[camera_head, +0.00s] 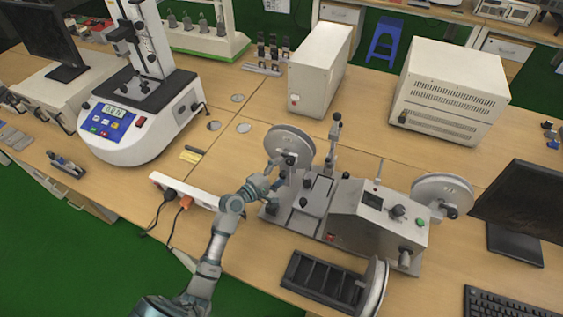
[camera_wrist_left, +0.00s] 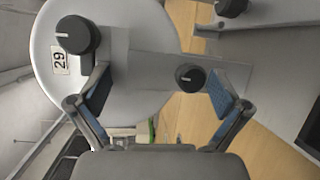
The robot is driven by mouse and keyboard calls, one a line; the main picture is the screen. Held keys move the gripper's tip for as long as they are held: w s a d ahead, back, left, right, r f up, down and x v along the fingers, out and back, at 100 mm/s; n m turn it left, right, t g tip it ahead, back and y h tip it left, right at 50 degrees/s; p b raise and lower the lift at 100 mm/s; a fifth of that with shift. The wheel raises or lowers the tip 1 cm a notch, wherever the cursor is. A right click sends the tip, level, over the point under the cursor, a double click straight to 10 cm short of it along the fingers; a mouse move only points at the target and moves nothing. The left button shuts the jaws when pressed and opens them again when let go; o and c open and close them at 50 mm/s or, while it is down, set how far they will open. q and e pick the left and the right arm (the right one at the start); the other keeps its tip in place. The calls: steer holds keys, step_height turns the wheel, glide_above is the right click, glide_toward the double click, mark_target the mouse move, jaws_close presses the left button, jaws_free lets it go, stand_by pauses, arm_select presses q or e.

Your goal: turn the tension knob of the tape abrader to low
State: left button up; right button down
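The tape abrader (camera_head: 350,212) stands on the wooden bench, with a large grey reel (camera_head: 288,140) at its left end. In the left wrist view, the reel (camera_wrist_left: 140,35) fills the upper left. It carries a large black knob with a white line (camera_wrist_left: 76,35) beside a "29" label. A smaller black knob with a white mark (camera_wrist_left: 189,78) sits on a grey bracket. I cannot tell from labels which is the tension knob. My left gripper (camera_head: 276,173) is open at the reel, its fingers (camera_wrist_left: 160,88) on either side of the smaller knob, nearer the right finger. My right gripper is not in view.
A white power strip (camera_head: 185,190) with plugs lies left of my left arm. A black slotted rack (camera_head: 322,280) and a separate reel (camera_head: 374,288) stand at the front. A monitor (camera_head: 525,205) is at right. Bench space behind the abrader is mostly clear.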

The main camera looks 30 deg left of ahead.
arm_select(q)
steer(key=shift+s+a+r, duration=0.1)
steer(key=shift+s+r, duration=0.15)
steer(key=shift+r, duration=0.25)
steer(key=shift+s+a+r, duration=0.1)
steer(key=shift+s+r, duration=0.15)
steer(key=shift+r, duration=0.25)
steer(key=shift+c, duration=0.7)
steer(key=s, duration=0.1)
steer(key=s+r, duration=0.1)
steer(key=shift+s+a+t, duration=0.2)
steer(key=shift+s+t, duration=0.1)
steer(key=shift+s, duration=0.05)
steer(key=shift+c, duration=0.8)
steer(key=f+b+v, duration=0.2)
steer(key=v, duration=1.6)
steer(key=shift+f+b, duration=0.3)
steer(key=shift+f, duration=0.1)
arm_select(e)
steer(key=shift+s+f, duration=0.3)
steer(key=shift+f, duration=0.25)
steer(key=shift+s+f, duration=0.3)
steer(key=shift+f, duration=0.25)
